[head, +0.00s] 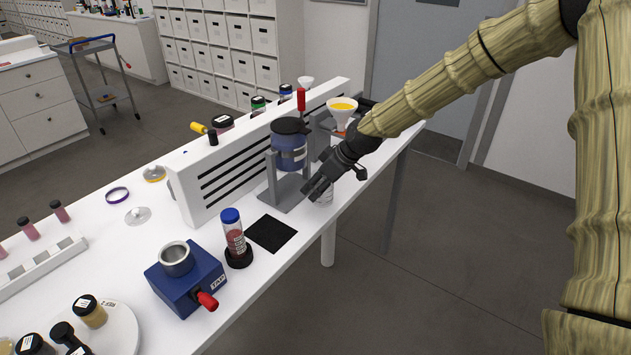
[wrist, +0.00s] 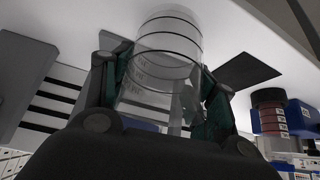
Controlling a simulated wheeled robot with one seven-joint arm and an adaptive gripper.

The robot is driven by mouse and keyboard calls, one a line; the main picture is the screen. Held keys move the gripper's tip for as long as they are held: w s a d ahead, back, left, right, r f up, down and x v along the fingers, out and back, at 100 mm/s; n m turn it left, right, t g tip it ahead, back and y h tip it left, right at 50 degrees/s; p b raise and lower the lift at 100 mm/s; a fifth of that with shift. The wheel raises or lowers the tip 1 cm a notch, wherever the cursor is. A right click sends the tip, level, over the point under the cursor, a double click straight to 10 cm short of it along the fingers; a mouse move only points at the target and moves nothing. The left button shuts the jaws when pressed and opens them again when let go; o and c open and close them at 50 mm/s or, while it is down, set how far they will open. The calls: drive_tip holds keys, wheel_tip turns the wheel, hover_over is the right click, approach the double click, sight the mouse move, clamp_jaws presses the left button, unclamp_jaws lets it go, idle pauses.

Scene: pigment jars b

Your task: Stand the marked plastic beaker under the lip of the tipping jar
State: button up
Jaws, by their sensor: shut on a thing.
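The clear plastic beaker with dark ring marks (wrist: 165,62) is between the fingers of my gripper (wrist: 158,92) in the wrist view. My gripper is shut on it. In the head view my gripper (head: 322,183) partly hides the beaker (head: 325,199), which shows low beside the tipping stand near the table's front edge. I cannot tell whether its base touches the table. The tipping jar (head: 288,150), blue with a dark lid, hangs upright in a grey stand (head: 284,194), just left of my gripper. Its lip is not clear.
A black square mat (head: 271,233) lies in front of the stand. A blue-capped tube of red pigment (head: 234,236) and a blue tap block (head: 187,278) stand to its left. A white slotted panel (head: 230,165) runs behind. A funnel with yellow powder (head: 342,112) is farther right.

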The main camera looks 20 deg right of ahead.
drive_tip(key=shift+s+r, duration=0.25)
drive_tip(key=shift+w+f, duration=0.5)
drive_tip(key=shift+f, duration=0.15)
drive_tip(key=shift+s+f+b, duration=0.3)
drive_tip(key=shift+s+f, duration=0.05)
drive_tip(key=shift+w+d+f, duration=0.1)
drive_tip(key=shift+f, duration=0.5)
drive_tip(key=shift+w+a+b, duration=0.35)
drive_tip(key=shift+w+a, duration=0.65)
drive_tip(key=shift+w, duration=0.15)
drive_tip(key=shift+f, duration=0.2)
idle(0.4)
drive_tip(key=o, duration=1)
drive_tip(key=shift+c, duration=0.2)
